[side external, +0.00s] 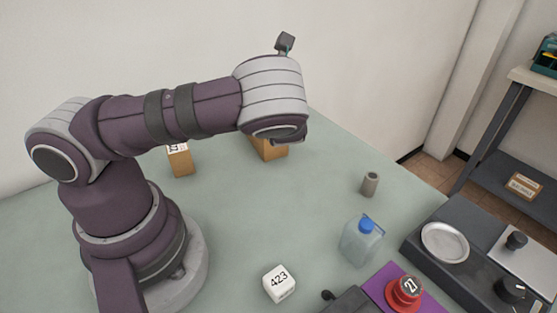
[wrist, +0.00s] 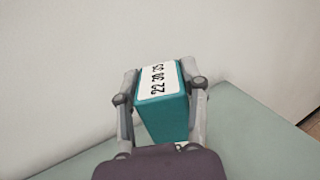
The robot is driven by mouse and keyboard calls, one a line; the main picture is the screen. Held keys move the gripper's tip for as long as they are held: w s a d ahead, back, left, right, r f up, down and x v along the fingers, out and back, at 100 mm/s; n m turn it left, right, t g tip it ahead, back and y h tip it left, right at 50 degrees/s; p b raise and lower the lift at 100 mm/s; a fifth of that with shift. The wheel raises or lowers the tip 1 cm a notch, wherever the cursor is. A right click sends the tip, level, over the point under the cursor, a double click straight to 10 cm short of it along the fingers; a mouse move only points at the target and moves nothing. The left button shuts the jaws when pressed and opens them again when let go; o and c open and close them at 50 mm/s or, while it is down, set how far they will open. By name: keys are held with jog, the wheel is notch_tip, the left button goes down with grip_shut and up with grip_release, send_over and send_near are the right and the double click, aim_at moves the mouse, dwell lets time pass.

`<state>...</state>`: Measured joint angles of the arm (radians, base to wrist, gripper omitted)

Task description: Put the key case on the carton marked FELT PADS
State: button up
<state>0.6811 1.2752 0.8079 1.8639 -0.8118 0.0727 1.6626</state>
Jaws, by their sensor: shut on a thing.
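My gripper (wrist: 159,72) is shut on a teal box (wrist: 165,117) in the wrist view, one finger on each side. The box has a white label with black figures that look like 22 30 35; I cannot tell whether it is the key case. In the side view my own arm hides the gripper and the box. Two brown cartons stand on the table at the back, one with a white label (side external: 181,163) and one partly behind my wrist (side external: 270,151). I cannot read FELT PADS on either.
A white block marked 423 (side external: 279,284), a clear bottle with a blue cap (side external: 361,243) and a grey cylinder (side external: 370,184) stand on the green table (side external: 235,215). A dark unit with a round plate (side external: 445,242) and a red object marked 27 (side external: 404,291) are at right. A labelled carton (side external: 524,185) is on a shelf.

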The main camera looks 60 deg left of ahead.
notch_tip(320, 180, down, 5)
jog(key=shift+f, duration=0.15)
jog(key=o, duration=1.2)
jog(key=shift+f, duration=0.1)
